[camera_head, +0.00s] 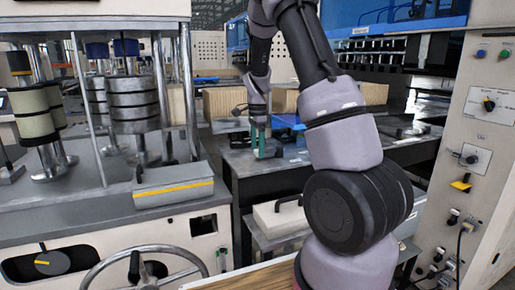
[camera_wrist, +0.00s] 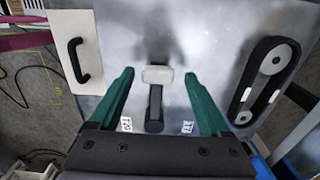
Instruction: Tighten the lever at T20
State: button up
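My gripper (camera_head: 263,150) points down over the dark workbench (camera_head: 240,160) in the middle of the head view. In the wrist view its two green fingers (camera_wrist: 159,78) are spread apart. Between them in the picture is a lever-like part with a pale grey block end (camera_wrist: 157,75) and a black shaft (camera_wrist: 155,110). I see no finger touching it, and the height gap is unclear. A small white label (camera_wrist: 126,124), which seems to read T20, lies left of the shaft. Another label (camera_wrist: 187,127) lies to the right, not clearly legible.
A black belt around two pulleys (camera_wrist: 265,80) stands right of the fingers. A white panel with a black handle (camera_wrist: 75,48) is at left. Cardboard boxes (camera_head: 285,101) stand behind the bench. A machine with a handwheel (camera_head: 145,272) is at left, a control panel (camera_head: 490,110) at right.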

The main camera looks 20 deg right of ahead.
notch_tip(320, 180, up, 11)
jog(key=shift+f, duration=0.15)
dwell(0.5)
jog(key=s+a+r+n+t+y, duration=0.25)
jog(key=s+r+n, duration=0.35)
jog(key=s+r, duration=0.6)
jog(key=s+a+n+t, duration=0.2)
jog(key=s+n, duration=0.2)
jog(key=s, duration=0.4)
jog(key=s+a+n+t, duration=0.2)
jog(key=s+n, duration=0.1)
jog(key=s, duration=0.5)
jog(key=shift+a+r+n+t, duration=0.2)
jog(key=shift+a+n+t, duration=0.05)
jog(key=shift+n+t, duration=0.15)
